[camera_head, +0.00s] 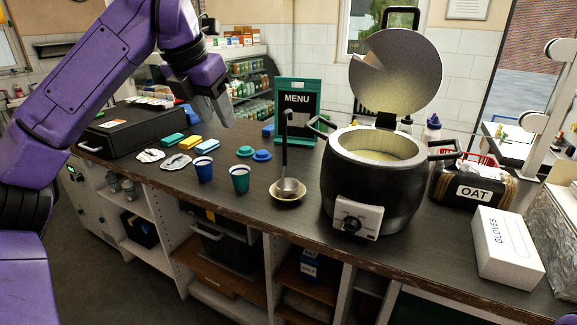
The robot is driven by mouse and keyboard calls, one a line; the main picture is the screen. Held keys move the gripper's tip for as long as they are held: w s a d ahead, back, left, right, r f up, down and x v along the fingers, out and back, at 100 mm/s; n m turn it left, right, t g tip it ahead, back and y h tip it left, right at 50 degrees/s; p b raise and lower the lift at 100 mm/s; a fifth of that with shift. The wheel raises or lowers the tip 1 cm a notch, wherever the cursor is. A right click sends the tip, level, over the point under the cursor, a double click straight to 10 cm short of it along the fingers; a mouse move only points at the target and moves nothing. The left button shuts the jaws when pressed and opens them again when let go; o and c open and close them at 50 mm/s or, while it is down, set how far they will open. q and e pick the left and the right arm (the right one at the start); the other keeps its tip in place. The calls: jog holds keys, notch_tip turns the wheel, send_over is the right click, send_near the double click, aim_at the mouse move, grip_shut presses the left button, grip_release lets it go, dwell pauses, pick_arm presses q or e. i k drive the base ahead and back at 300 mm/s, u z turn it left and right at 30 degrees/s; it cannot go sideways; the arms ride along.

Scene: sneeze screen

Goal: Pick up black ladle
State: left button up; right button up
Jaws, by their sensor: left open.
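The black ladle (284,150) has a long dark handle that stands upright. Its bowl end (288,186) rests in a small pale dish (289,197) on the dark counter, left of the soup kettle. My left gripper (222,112) is open and empty, pointing down above the counter, up and to the left of the ladle and apart from it. My right gripper is not in view; only a sliver of purple shows at the bottom right corner.
The black soup kettle (372,190) stands with its lid (396,72) raised. A green menu board (297,108) stands behind the ladle. Blue cup (203,170) and green cup (240,180) stand left of it. A gloves box (507,247) and an oat package (473,190) are at right.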

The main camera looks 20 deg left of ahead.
aim_at(287, 186)
jog(key=i, duration=0.9)
